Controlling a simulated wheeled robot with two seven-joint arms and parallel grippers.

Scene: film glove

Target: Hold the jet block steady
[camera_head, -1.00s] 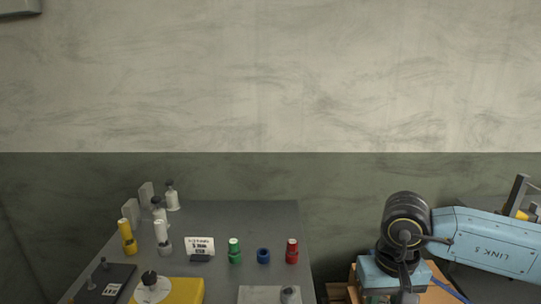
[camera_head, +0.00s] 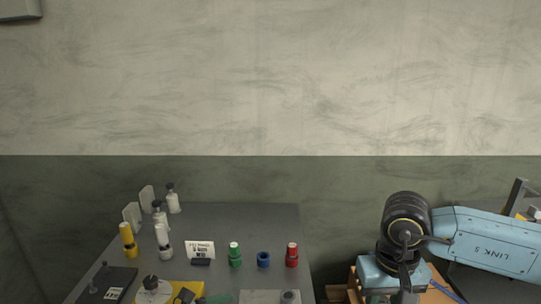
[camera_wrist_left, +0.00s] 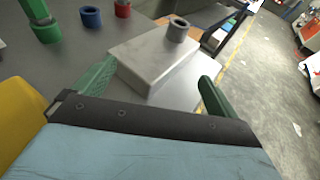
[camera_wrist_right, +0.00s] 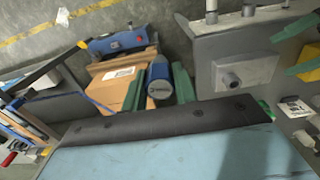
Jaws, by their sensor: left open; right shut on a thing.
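The jet block appears to be the light grey metal block (camera_wrist_left: 150,60) with a short grey tube (camera_wrist_left: 178,30) on top. It lies on the dark table, also at the bottom of the head view (camera_head: 262,297) and in the right wrist view (camera_wrist_right: 262,70). My left gripper (camera_wrist_left: 155,87) is open, with its green fingers pointing toward the block's near end. No contact is clear. My right gripper (camera_wrist_right: 159,86) is shut on a blue and grey cylinder (camera_wrist_right: 160,78), to the side of the table. Its fingers are out of the head view.
Green (camera_head: 235,255), blue (camera_head: 263,258) and red (camera_head: 292,255) collars stand behind the block. A yellow block (camera_wrist_left: 20,110) is beside the left gripper. Bottles and a label card (camera_head: 200,249) stand left. A cardboard box (camera_wrist_right: 115,80) and blue tool (camera_wrist_right: 120,42) lie by the right gripper.

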